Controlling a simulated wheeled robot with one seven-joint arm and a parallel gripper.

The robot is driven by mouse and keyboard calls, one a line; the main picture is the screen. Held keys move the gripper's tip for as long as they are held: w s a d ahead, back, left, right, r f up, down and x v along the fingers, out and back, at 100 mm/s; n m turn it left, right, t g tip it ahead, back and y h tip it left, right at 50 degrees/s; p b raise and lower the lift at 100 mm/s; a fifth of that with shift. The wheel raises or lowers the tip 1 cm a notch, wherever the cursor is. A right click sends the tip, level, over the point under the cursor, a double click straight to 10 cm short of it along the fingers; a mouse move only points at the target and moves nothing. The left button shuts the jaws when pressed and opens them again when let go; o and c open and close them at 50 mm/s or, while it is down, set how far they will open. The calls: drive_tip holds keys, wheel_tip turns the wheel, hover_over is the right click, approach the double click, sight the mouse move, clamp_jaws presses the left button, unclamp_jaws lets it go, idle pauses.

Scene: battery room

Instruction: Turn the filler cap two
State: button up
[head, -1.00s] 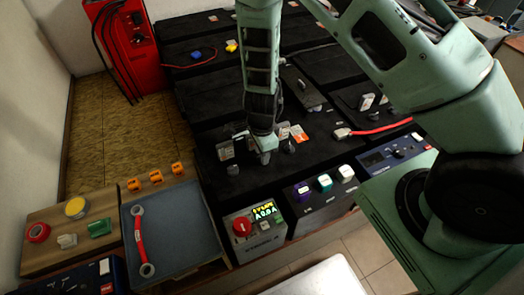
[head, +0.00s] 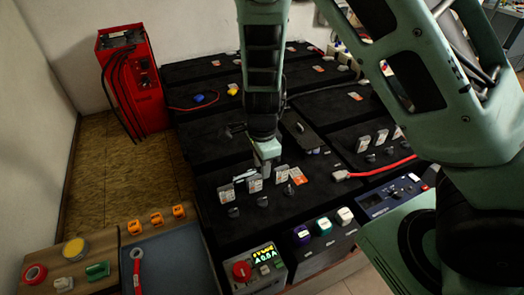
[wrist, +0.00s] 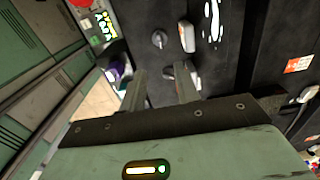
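Three dark filler caps stand in a row on the near black battery top: a left cap (head: 233,212), a middle cap (head: 262,201) and a right cap (head: 288,190). Pale tags stand behind them; I cannot read their numbers, so I cannot tell which cap is two. My gripper (head: 265,166) hangs above and behind the middle tag (head: 254,183), apart from the caps. In the wrist view its two fingers (wrist: 160,88) are spread with a gap between them and hold nothing. One dark cap (wrist: 158,40) shows beyond the fingers.
The display unit with a red knob (head: 242,270) stands at the battery's front edge, beside purple, green and white knobs (head: 323,226). A red cable (head: 375,169) lies to the right. A blue-grey tray (head: 180,262) is at left. More black batteries stretch behind.

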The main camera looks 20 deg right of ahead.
drive_tip(key=shift+r, duration=1.7)
drive_tip(key=s+a+r+n, duration=0.3)
drive_tip(key=s+r+n, duration=0.4)
drive_tip(key=s+n, duration=0.3)
drive_tip(key=s+a+r+n, duration=0.3)
drive_tip(key=s+r+n, duration=0.5)
drive_tip(key=n, duration=0.8)
drive_tip(key=s, duration=0.2)
drive_tip(key=shift+s+a+y, duration=0.2)
drive_tip(key=shift+s+y, duration=0.1)
drive_tip(key=shift+s, duration=0.1)
